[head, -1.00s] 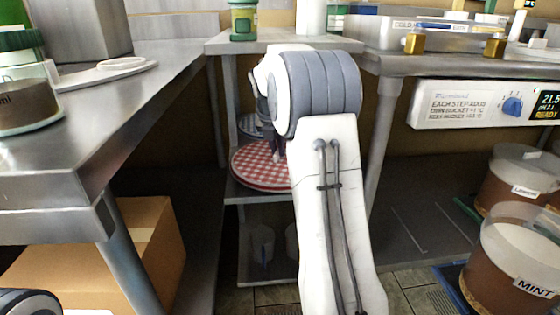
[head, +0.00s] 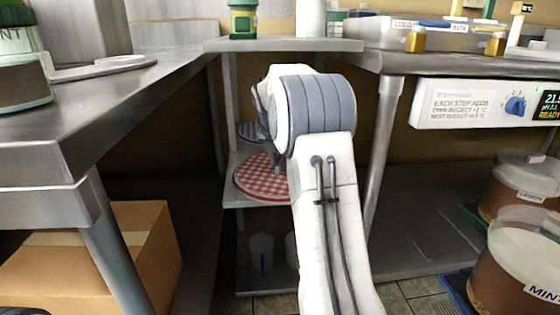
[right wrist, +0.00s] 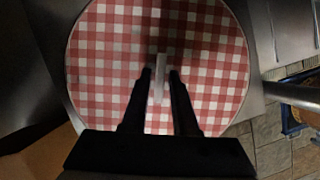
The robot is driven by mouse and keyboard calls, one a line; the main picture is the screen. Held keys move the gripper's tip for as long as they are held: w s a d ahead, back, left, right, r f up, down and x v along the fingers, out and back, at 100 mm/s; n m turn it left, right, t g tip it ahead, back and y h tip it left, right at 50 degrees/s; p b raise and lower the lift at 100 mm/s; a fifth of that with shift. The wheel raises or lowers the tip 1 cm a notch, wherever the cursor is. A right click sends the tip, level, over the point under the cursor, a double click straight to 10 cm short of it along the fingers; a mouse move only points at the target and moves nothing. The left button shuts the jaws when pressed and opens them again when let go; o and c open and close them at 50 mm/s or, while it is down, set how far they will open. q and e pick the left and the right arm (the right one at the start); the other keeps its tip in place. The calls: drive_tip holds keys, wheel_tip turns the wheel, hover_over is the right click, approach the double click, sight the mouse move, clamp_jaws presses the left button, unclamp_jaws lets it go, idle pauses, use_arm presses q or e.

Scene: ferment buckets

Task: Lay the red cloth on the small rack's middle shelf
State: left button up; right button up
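The red cloth, a round red-and-white checked piece (head: 258,180), lies flat on the middle shelf (head: 235,197) of the small rack. It fills much of the right wrist view (right wrist: 110,60). My right gripper (head: 276,168) is just over the cloth, partly hidden by my own wrist in the head view. In the right wrist view its two dark fingers (right wrist: 160,74) point at the cloth with a gap between them. A pale upright strip (right wrist: 160,85) shows in that gap, with space on both sides. My left gripper is out of view.
The rack's top shelf (head: 285,45) carries a green-lidded jar (head: 243,18). A striped item (head: 249,132) lies behind the cloth. Pale containers (head: 261,252) stand on the lower shelf. Steel tables flank the rack, with a cardboard box (head: 150,250) at left and buckets (head: 525,180) at right.

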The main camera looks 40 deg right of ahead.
drive_tip(key=shift+o, duration=0.2)
drive_tip(key=shift+r, duration=0.25)
drive_tip(key=p+v, duration=0.2)
drive_tip(key=v, duration=0.1)
drive_tip(key=p, duration=0.3)
hover_over(265, 199)
drive_tip(key=shift+f, duration=0.15)
